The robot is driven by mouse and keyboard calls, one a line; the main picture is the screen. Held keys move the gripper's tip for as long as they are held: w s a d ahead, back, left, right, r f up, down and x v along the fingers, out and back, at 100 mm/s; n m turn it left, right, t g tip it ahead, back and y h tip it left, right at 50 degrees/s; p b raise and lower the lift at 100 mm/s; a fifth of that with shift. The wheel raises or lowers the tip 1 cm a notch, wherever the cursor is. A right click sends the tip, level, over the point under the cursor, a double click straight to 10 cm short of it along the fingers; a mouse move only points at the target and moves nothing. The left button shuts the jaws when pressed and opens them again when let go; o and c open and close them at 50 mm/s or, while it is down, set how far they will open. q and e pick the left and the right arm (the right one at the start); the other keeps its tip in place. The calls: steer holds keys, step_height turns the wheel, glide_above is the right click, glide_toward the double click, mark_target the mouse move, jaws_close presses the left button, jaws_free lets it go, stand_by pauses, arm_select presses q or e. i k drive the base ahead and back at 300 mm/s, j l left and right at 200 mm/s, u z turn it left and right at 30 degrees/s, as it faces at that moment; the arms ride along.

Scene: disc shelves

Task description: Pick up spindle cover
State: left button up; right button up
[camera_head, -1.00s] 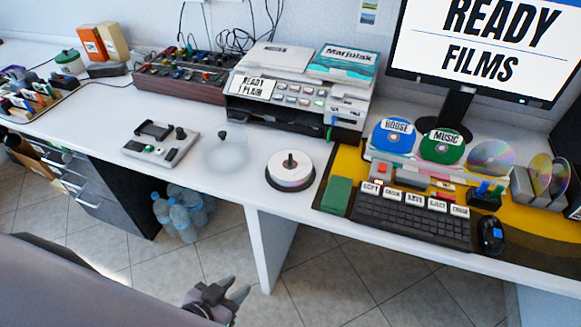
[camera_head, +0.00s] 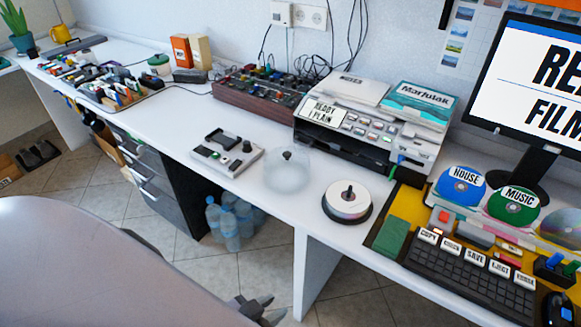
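The spindle cover (camera_head: 287,172) is a clear, frosted dome with a dark knob on top. It stands upright on the white desk, left of the disc spindle (camera_head: 347,203), which holds a stack of discs on a black base. The two are apart. My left gripper (camera_head: 262,308) shows at the bottom of the view, below the desk edge and well away from the cover. Its fingers look spread and nothing shows between them. My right gripper is not in view.
A grey device (camera_head: 227,153) stands just left of the cover. A printer (camera_head: 370,118) stands behind it, with a mixer panel (camera_head: 268,95) to the left. A green block (camera_head: 391,237) and a keyboard (camera_head: 470,273) lie to the right. The desk front before the cover is clear.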

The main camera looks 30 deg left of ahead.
mark_target(287, 169)
steer(key=j+z, duration=0.55)
steer(key=z, duration=0.25)
steer(key=k+j+z, duration=0.1)
steer(key=j, duration=0.3)
steer(key=k+j+z, duration=0.1)
steer(key=j, duration=0.25)
steer(key=k+j+z, duration=0.1)
steer(key=j, duration=0.25)
steer(key=k+j+z, duration=0.1)
steer(key=k+j, duration=0.15)
steer(key=j, duration=0.1)
